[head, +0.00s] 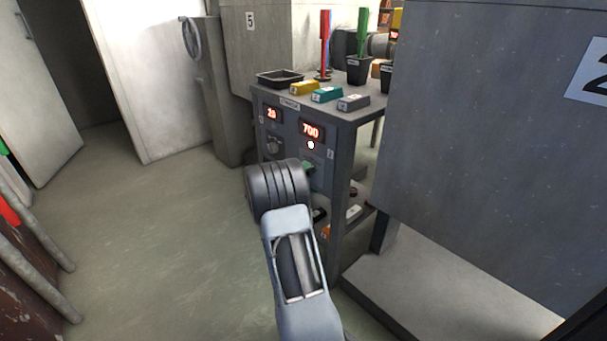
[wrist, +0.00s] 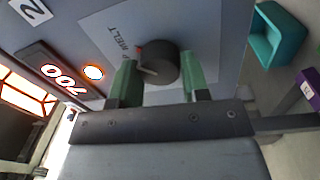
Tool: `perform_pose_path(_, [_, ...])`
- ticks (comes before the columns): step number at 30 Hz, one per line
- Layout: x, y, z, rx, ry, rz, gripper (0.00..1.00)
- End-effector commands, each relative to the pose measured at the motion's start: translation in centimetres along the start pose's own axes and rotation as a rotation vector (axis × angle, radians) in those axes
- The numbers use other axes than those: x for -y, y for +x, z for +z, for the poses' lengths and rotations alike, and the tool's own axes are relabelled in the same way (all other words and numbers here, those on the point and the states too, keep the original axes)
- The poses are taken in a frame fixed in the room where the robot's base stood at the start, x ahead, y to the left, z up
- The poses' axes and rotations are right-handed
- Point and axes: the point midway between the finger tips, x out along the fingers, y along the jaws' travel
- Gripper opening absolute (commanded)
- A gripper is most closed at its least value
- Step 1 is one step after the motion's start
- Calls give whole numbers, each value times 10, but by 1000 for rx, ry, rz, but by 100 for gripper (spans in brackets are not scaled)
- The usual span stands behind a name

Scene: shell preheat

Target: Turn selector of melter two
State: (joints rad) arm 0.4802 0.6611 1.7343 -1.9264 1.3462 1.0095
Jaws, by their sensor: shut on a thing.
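The dark round selector knob (wrist: 156,58) of melter two is on the grey panel in the wrist view, beside lettering that reads "MELT". A small red mark shows at its upper left edge. My gripper (wrist: 162,70) has one green finger on each side of the knob and is shut on it. The display (wrist: 62,78) reads 700, with a lit lamp (wrist: 93,73) beside it. In the head view the same display (head: 311,131) is on the right half of the panel. There my arm hides the knob, and only a bit of green finger (head: 308,167) shows.
A second display (head: 271,114) reads 20, above another knob (head: 273,146). The bench top holds a black tray (head: 279,78), coloured blocks (head: 327,94) and upright red (head: 325,40) and green (head: 362,35) tools. A large grey cabinet (head: 480,140) stands close on the right. Floor at left is clear.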

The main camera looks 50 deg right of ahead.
Motion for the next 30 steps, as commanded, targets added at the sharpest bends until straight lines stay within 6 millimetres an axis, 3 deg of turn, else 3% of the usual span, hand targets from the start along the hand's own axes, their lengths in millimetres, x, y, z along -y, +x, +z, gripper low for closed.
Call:
perform_pose_path(23, [0,0,0,6,82,1,19])
perform_pose_path(24, [0,0,0,5,82,1,46])
perform_pose_path(30, [0,0,0,5,81,1,65])
